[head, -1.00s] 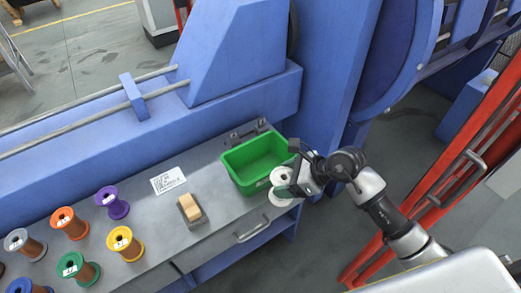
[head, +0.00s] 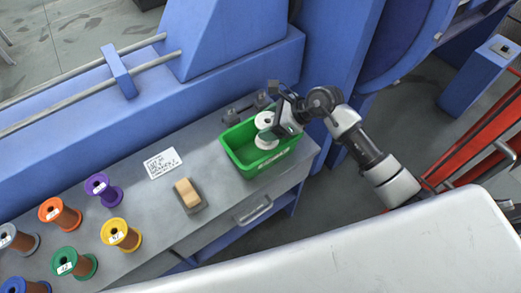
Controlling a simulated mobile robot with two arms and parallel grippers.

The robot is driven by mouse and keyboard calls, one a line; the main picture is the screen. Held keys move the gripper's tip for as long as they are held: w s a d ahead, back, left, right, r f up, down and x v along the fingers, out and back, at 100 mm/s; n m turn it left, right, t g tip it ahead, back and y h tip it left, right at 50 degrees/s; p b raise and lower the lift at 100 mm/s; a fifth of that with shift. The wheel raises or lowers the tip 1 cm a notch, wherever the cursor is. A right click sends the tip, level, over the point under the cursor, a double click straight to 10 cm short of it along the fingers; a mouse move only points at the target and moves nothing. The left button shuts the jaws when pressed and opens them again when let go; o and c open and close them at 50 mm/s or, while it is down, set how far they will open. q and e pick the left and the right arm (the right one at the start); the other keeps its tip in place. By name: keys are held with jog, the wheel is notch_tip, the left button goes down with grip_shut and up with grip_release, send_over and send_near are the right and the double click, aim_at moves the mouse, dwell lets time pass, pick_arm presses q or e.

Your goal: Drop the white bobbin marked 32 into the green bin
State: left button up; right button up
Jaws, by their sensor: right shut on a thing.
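The white bobbin (head: 265,139) is held by my right gripper (head: 276,127), over the front right part of the green bin (head: 241,158). The gripper is shut on it. The lower flange shows against the inside of the bin; I cannot tell whether it touches the bin. Its number is not readable here. The green bin stands on the grey bench top, near its right end, and its visible left part looks empty. My left gripper is not in view.
Several bobbins stand on the bench to the left, including purple (head: 103,189), orange (head: 59,214), yellow (head: 120,235) and green (head: 74,263). A tan block (head: 187,193) on a dark base and a paper sheet (head: 162,163) lie between them and the bin. Blue machine frames rise behind.

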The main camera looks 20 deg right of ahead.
jog(key=shift+f, duration=0.8)
jog(key=o, duration=1.4)
jog(key=p+v, duration=0.2)
jog(key=v, duration=0.5)
jog(key=shift+s+d+r+p, duration=0.1)
jog(key=shift+d+r+p, duration=0.05)
jog(key=shift+p, duration=0.15)
